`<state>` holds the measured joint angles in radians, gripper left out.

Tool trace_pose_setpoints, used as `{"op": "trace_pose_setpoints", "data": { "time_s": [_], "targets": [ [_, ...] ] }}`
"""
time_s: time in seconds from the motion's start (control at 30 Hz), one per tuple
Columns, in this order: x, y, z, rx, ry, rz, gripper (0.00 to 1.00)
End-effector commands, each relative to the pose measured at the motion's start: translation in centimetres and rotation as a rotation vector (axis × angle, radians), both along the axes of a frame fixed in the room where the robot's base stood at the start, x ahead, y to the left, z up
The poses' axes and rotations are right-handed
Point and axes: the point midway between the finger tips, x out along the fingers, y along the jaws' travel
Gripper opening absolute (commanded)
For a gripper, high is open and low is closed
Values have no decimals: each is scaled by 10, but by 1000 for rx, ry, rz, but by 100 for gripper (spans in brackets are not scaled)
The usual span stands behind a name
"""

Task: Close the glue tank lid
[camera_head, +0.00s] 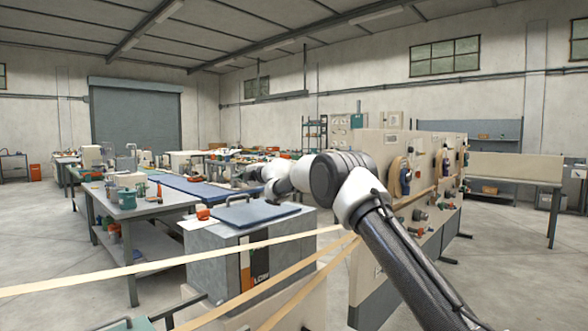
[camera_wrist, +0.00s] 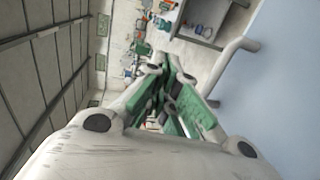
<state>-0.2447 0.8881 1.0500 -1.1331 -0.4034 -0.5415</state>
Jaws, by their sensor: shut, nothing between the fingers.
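The glue tank (camera_head: 212,248) is a grey box with a dark front panel, low in the middle of the head view. Its blue lid (camera_head: 262,214) lies across the top and looks nearly level; I cannot tell whether a small gap stays under it. A bar handle (camera_head: 238,198) shows along the lid's left side. In the wrist view the lid (camera_wrist: 285,95) fills the right side as a pale blue plane, with the handle (camera_wrist: 232,62) along its edge. My gripper (camera_head: 243,178) is above and behind the lid, apart from it. Its green-padded fingers (camera_wrist: 172,75) are shut and empty.
Pale strips (camera_head: 160,268) cross in front of the tank. A tall machine panel with spools (camera_head: 400,175) stands at the right, close to my arm. A workbench (camera_head: 150,210) with tools stands at the left. Open floor (camera_head: 45,250) shows at the far left.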

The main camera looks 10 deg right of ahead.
Motion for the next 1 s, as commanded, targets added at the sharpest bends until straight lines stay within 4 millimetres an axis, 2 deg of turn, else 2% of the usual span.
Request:
{"op": "trace_pose_setpoints", "data": {
  "time_s": [0.2, 0.43, 0.7, 1.0],
  "targets": [
    [14, 11, -30, 1, 2, 1, 0],
    [21, 16, -49, 2, 1, 1, 0],
    [23, 17, -57, 1, -1, 1, 0],
    [23, 17, -58, 1, -1, 1, 0]
  ]
}}
